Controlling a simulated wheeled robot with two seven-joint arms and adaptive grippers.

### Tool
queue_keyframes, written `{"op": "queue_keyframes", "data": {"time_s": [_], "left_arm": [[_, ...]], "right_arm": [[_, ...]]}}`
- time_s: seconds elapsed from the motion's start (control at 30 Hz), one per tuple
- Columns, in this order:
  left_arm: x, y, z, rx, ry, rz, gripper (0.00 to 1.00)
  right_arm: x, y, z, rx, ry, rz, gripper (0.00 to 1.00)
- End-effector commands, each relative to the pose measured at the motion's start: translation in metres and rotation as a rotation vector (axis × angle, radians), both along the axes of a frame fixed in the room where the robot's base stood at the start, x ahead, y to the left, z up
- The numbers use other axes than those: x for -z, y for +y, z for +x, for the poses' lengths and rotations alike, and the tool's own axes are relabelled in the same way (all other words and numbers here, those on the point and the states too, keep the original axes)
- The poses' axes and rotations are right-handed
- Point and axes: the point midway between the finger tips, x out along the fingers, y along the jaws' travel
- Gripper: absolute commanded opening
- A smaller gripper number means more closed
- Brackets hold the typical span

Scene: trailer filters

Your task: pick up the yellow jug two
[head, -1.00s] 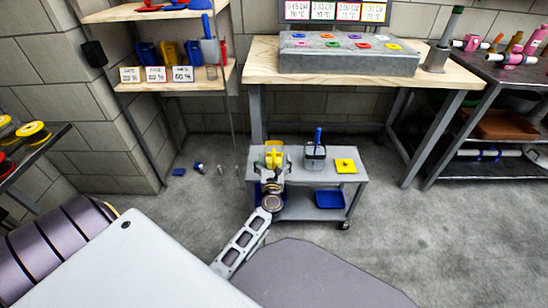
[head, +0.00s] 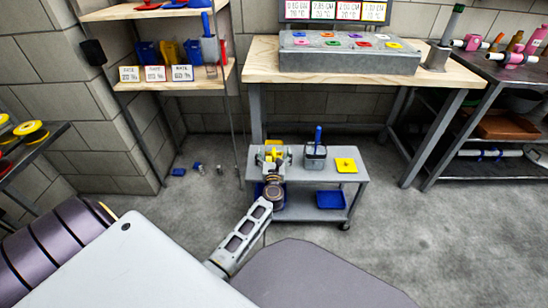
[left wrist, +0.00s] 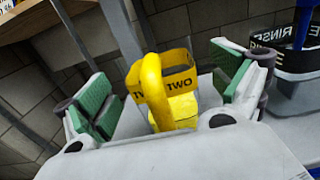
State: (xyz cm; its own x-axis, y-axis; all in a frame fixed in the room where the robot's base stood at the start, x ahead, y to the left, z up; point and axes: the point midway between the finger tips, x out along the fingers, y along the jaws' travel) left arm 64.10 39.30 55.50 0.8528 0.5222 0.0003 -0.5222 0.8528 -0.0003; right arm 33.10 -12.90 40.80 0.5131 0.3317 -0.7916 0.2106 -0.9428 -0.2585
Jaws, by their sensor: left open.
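The yellow jug two (left wrist: 182,85) stands on the grey cart. In the head view the jug (head: 274,151) is at the cart's left end, partly hidden by my left gripper (head: 273,158). In the left wrist view my left gripper (left wrist: 165,95) is open, with one green-padded finger on each side of the jug. Gaps show between the pads and the jug. My right gripper is not in view.
The cart (head: 325,175) also bears a grey rinse container (head: 315,158) with a blue handle and a yellow square piece (head: 346,166). A blue tray (head: 330,199) lies on its lower shelf. The workbench (head: 260,65) stands behind. Small items lie on the floor at left.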

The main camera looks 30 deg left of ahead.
Motion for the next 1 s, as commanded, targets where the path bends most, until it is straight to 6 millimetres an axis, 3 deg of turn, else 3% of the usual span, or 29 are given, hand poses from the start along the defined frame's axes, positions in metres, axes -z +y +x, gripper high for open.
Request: {"op": "queue_keyframes", "data": {"time_s": [0.23, 0.77, 1.0], "left_arm": [[0.000, 0.009, 0.014, 0.000, 0.001, 0.001, 0.95], [0.000, 0.010, 0.016, 0.000, 0.001, 0.000, 0.95], [0.000, 0.010, 0.016, 0.000, 0.001, -0.001, 0.64]], "right_arm": [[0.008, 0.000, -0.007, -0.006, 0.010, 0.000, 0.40], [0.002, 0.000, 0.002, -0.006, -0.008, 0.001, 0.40], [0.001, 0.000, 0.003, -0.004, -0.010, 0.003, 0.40]]}}
